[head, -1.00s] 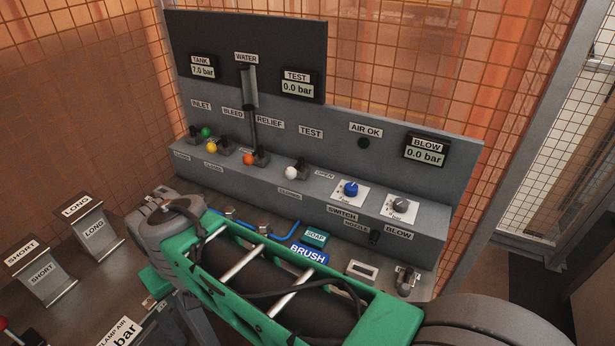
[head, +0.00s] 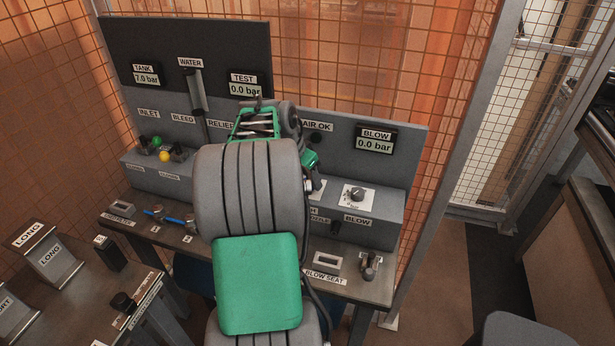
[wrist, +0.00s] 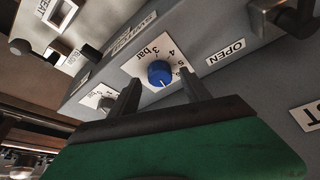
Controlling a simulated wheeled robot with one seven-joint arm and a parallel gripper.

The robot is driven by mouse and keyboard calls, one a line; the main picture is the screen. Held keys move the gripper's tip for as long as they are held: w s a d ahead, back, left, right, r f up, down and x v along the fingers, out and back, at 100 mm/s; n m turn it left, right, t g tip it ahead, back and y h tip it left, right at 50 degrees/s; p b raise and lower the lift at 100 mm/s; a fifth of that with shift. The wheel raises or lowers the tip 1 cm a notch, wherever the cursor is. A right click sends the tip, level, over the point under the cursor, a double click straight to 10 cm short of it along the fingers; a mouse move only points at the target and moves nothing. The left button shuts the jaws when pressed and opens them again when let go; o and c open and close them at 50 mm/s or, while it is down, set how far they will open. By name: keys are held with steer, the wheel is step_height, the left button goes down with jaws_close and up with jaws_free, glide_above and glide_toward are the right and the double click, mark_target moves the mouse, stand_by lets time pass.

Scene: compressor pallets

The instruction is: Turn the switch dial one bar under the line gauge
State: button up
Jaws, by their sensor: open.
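The blue switch dial (wrist: 160,73) sits on a white scale plate (wrist: 140,58) with bar numbers, of which 3, 4 and 5 can be read, in the wrist view. My gripper (wrist: 158,88) is open, its two dark fingers reaching toward the dial, one at each side of its near edge. I cannot tell whether they touch it. In the head view my arm hides the dial and the gripper. Gauges read TANK (head: 146,76) 7.0 bar, TEST (head: 243,86) 0.0 bar and BLOW (head: 375,140) 0.0 bar. No gauge labelled line is readable.
The grey BLOW dial (head: 357,193) is right of my arm and also shows in the wrist view (wrist: 97,97). Green (head: 157,141) and yellow (head: 164,156) valve knobs stand on the left. A blow seat fitting (head: 369,262) is on the bench's front right.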

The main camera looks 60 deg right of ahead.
steer(key=shift+d+f, duration=0.15)
steer(key=shift+f, duration=0.15)
steer(key=shift+c, duration=0.2)
jaws_close()
